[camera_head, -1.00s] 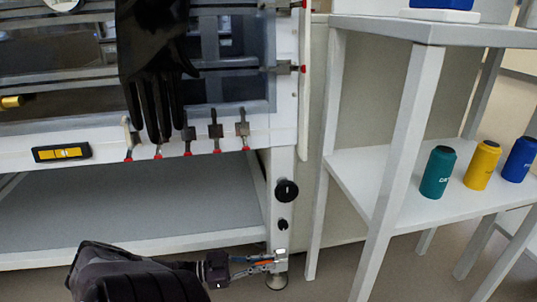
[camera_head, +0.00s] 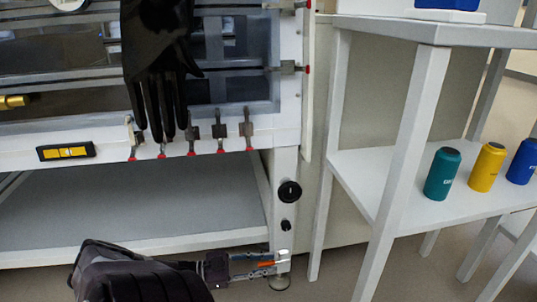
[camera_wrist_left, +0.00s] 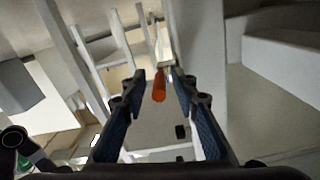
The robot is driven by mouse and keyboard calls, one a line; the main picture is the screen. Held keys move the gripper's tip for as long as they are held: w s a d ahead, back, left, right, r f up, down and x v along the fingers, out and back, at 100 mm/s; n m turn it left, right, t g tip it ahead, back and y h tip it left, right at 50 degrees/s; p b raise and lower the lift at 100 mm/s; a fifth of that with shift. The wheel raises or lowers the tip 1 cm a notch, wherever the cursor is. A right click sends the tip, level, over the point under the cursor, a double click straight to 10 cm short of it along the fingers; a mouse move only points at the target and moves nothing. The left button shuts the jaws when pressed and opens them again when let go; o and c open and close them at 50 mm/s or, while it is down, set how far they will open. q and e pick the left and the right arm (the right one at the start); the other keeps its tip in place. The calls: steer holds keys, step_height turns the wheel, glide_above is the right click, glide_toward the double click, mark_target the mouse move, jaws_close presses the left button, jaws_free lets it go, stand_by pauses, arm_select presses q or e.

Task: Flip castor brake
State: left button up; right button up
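The castor brake shows as an orange lever (camera_head: 266,263) low on the glovebox's front right leg (camera_head: 283,215). The castor (camera_head: 279,283) sits on the floor below it. My left gripper (camera_head: 262,264) reaches in from the left at this height. In the left wrist view the orange lever (camera_wrist_left: 159,88) points toward the camera, between the two fingertips of my left gripper (camera_wrist_left: 157,82). The fingers are apart, with a visible gap on each side of the lever. Whether the lever is up or down I cannot tell. My right gripper is not in view.
Black knobs (camera_head: 289,191) are on the leg above my gripper. The glovebox's lower shelf (camera_head: 130,215) is empty where seen. A white shelf unit (camera_head: 372,170) stands close on the right, carrying a teal bottle (camera_head: 442,174), a yellow one (camera_head: 487,167) and a blue one (camera_head: 522,160).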

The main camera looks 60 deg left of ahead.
arm_select(q)
steer(key=v, duration=0.7)
steer(key=shift+s, duration=0.2)
stand_by(0.7)
